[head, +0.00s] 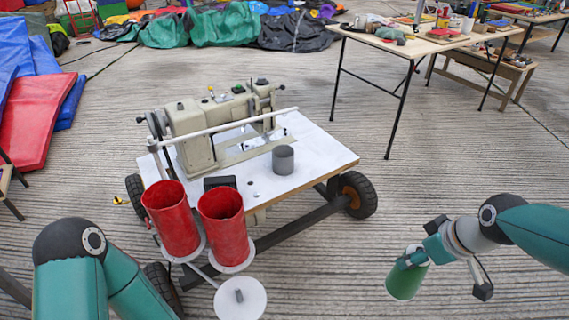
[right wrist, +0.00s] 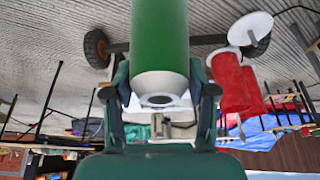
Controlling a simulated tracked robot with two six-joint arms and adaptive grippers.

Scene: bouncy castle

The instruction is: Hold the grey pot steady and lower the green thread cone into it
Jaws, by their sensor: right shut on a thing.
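The grey pot (head: 283,160) stands upright on the white top of the sewing machine cart, in front of the machine. The green thread cone (head: 406,281) is in my right gripper (head: 414,258), over the floor to the right of the cart and well apart from the pot. In the right wrist view the fingers are on both sides of the pale end of the cone (right wrist: 160,38), which has a hole in it. The far end of the cone is cut off by the picture edge. My left arm shows at the lower left; its gripper is out of view.
The sewing machine (head: 205,130) stands behind the pot on the white cart top (head: 317,148). A worktable (head: 400,45) stands at the back right. Open floor lies between cart and right gripper.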

